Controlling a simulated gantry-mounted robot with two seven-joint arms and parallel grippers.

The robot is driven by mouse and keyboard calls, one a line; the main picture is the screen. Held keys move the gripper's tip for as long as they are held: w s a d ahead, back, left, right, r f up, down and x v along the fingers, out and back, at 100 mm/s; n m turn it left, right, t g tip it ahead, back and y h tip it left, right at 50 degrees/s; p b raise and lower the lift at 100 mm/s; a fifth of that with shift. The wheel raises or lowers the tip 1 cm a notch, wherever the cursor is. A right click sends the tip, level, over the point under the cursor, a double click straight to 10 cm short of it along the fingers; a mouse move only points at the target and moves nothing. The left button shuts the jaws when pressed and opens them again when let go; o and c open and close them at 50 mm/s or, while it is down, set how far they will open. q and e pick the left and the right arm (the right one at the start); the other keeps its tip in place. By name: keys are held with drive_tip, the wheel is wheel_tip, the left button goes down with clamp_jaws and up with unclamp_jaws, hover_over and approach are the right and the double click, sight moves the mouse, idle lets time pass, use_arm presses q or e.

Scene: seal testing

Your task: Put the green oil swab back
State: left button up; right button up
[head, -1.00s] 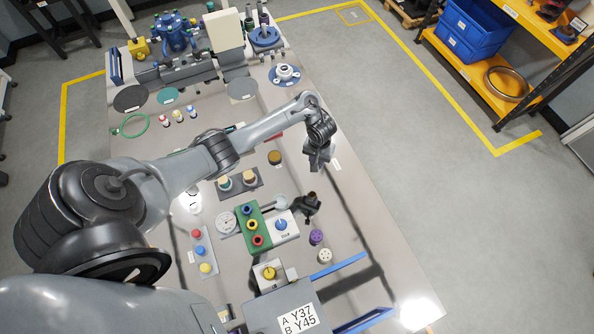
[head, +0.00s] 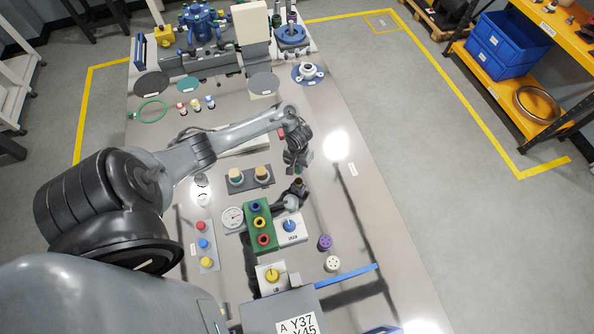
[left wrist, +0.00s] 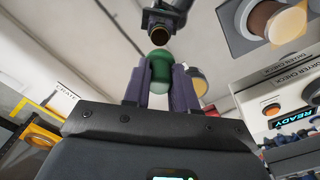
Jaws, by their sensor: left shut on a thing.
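My left gripper (head: 299,168) is shut on the green oil swab (left wrist: 159,66), a green rounded piece seen between its two dark fingers in the left wrist view. In the head view only a small bit of green shows at the fingertips. A black holder with a round, brownish open top (head: 299,184) stands just below the gripper in the head view. It also shows in the left wrist view (left wrist: 160,36), just beyond the swab. The swab and the holder look apart there. My right gripper is not in view.
Two tan-capped pots on a dark plate (head: 248,183) stand left of the gripper. A green block with coloured rings (head: 247,231), a gauge (head: 232,217) and a white box with a blue knob (head: 290,231) are close below. The table's right side is mostly clear.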

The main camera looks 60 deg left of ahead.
sight(297, 170)
use_arm(q)
drive_tip(key=shift+s+a+f, duration=0.2)
wheel_tip(297, 170, down, 4)
drive_tip(key=shift+r+b, duration=0.1)
drive_tip(key=shift+b, duration=0.8)
drive_tip(key=o, duration=0.9)
drive_tip(key=shift+f, duration=0.2)
drive_tip(key=shift+o, duration=0.2)
